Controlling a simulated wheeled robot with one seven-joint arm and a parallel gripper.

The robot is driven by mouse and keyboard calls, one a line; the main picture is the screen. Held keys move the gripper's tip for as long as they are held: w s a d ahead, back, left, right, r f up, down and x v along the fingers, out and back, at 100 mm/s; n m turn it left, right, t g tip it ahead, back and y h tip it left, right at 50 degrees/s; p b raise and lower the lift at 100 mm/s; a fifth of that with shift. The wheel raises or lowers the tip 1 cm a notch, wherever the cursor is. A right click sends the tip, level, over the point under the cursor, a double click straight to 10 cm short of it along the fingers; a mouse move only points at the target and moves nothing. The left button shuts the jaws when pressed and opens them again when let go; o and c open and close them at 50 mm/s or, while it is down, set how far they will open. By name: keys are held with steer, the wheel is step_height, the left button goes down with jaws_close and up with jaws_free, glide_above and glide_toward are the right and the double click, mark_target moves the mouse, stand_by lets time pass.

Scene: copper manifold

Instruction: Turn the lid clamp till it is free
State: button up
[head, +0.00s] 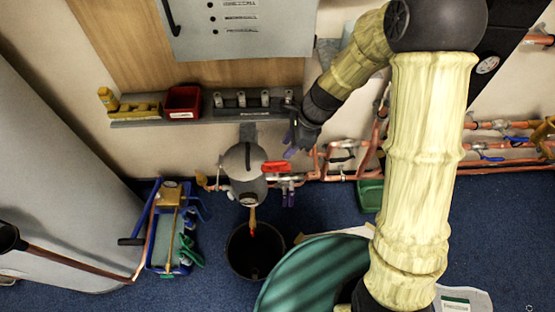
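A grey rounded vessel (246,185) with a lid on top (243,158) hangs on the wall pipework, left of centre. A separate lid clamp is too small to make out for sure on it. A red lever (276,167) sticks out to the right of the vessel near the lid. My gripper (291,151), dark with purple tips, points down to the upper right of the vessel, in front of the wall. It looks apart from the lid. The finger gap is too small to read, and nothing can be seen held.
A shelf (150,122) with a red bin (182,101) runs above the vessel. A black bucket (241,275) stands below it. A blue tool carrier (161,265) is on the floor at left. Copper pipes (345,177) with valves run right. A green round container (312,275) fills the front.

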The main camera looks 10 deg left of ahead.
mark_target(276, 162)
steer(key=b+x, duration=0.1)
steer(key=x, duration=0.7)
steer(key=shift+w, duration=0.1)
steer(key=shift+s+a, duration=0.2)
steer(key=shift+d, duration=0.1)
steer(key=shift+w+d, duration=0.1)
steer(key=shift+c, duration=0.2)
jaws_close()
